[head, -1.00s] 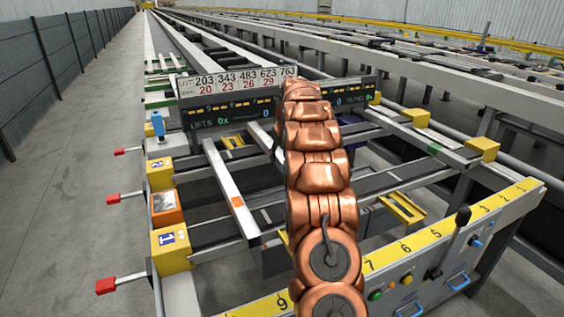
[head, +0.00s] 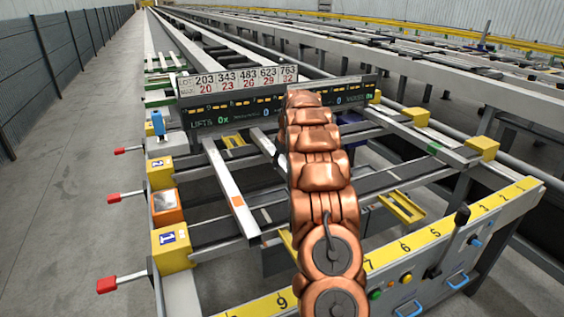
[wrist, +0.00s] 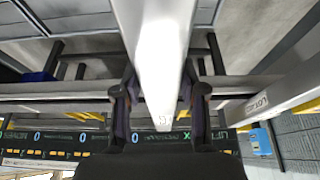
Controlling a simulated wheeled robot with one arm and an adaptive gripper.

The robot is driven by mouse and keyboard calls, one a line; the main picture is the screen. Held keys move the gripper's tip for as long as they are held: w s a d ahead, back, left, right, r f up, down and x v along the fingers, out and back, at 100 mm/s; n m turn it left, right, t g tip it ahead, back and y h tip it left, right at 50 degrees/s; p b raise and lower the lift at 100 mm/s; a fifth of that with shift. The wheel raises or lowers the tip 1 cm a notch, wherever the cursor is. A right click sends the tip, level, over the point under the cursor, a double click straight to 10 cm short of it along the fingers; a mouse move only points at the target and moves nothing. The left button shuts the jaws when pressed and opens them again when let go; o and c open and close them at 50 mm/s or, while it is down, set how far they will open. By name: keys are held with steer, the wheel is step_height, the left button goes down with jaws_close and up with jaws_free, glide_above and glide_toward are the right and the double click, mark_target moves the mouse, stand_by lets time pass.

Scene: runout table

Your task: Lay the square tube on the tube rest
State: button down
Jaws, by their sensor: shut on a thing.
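The square tube (wrist: 160,55) is a pale silver bar running down the middle of the wrist view, between the two dark fingers of my gripper (wrist: 160,100). My gripper is shut on it. In the head view my copper arm hides the gripper and most of the tube; a short pale length (head: 264,141) shows left of the arm. I cannot tell for certain which part is the tube rest. Dark crossbars (head: 207,230) with yellow end blocks span the table beneath. From these views I cannot tell whether the held tube touches them.
Another silver bar (head: 226,185) with an orange mark lies across the crossbars to the left. A display board (head: 225,112) stands behind. Yellow blocks (head: 172,249) and red-tipped levers (head: 121,281) line the left edge. A yellow numbered ruler (head: 410,246) runs along the front.

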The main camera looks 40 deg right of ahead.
steer(key=c, duration=0.7)
jaws_free()
steer(key=shift+o, duration=0.2)
steer(key=v, duration=1.2)
steer(key=shift+b, duration=0.4)
